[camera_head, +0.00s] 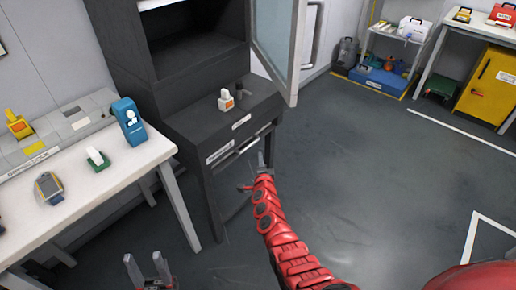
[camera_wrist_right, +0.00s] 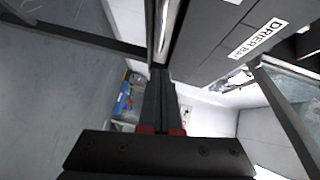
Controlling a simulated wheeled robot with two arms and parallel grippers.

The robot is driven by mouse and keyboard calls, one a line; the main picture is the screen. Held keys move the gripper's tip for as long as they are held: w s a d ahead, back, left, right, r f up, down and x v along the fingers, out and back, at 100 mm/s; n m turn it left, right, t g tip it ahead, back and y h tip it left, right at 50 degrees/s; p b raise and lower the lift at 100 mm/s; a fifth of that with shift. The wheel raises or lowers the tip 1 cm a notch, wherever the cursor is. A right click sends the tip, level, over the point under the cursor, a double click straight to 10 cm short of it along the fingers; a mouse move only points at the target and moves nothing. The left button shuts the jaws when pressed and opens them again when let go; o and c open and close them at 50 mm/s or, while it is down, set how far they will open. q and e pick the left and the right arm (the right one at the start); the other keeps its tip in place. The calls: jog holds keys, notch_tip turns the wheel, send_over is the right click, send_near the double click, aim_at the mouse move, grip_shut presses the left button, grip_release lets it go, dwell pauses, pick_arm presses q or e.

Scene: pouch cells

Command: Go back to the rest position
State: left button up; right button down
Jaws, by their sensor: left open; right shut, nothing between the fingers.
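My right arm is red and reaches up from the bottom toward the dark cabinet. My right gripper (camera_head: 261,160) is in front of the cabinet's drawer, close to its handle; whether it touches cannot be told. In the right wrist view its fingers (camera_wrist_right: 159,78) are together with nothing between them. My left gripper (camera_head: 147,266) is low at the bottom left, over the floor beside the white table, with its two fingers apart and empty.
The dark cabinet (camera_head: 190,122) has its glass door (camera_head: 273,35) standing open. A small white bottle (camera_head: 226,100) is on its ledge. A white table (camera_head: 100,185) at left holds a blue device (camera_head: 130,121). A yellow cabinet (camera_head: 488,85) stands at right. The middle floor (camera_head: 380,160) is clear.

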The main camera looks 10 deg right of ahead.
jog(key=s+p, duration=0.2)
jog(key=s, duration=0.4)
jog(key=shift+a+r, duration=0.3)
